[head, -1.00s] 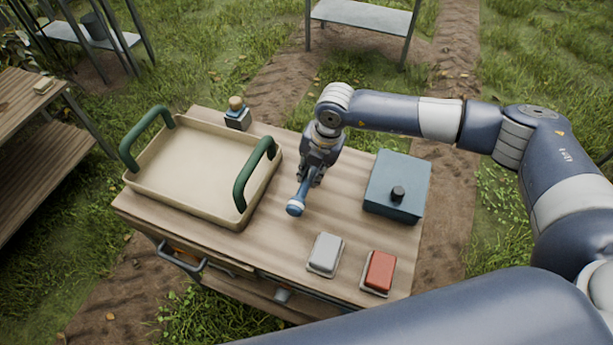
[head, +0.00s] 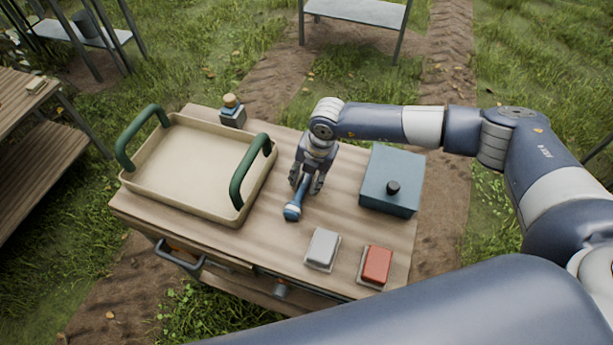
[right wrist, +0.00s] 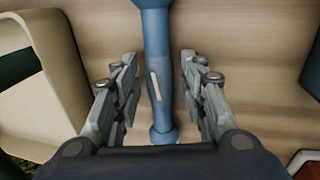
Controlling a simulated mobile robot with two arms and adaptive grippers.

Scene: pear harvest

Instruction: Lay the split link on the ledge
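A blue rod-like piece with a thicker, rounded near end (head: 292,211) is on the wooden top of the cart (head: 225,240), right of the tray; I cannot tell for sure whether it is the split link. In the right wrist view the blue piece (right wrist: 157,45) runs between the fingers and has a pale strip on its side. My right gripper (head: 307,187) is open around it, with a gap on both sides in the right wrist view (right wrist: 159,80). No ledge is clearly recognisable. My left gripper is out of view.
A beige tray (head: 150,205) with green handles stands left on the cart, a small bottle (head: 232,112) behind it. A blue box (head: 388,165) with a black knob stands right. A grey block (head: 322,247) and a red block (head: 376,264) lie in front.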

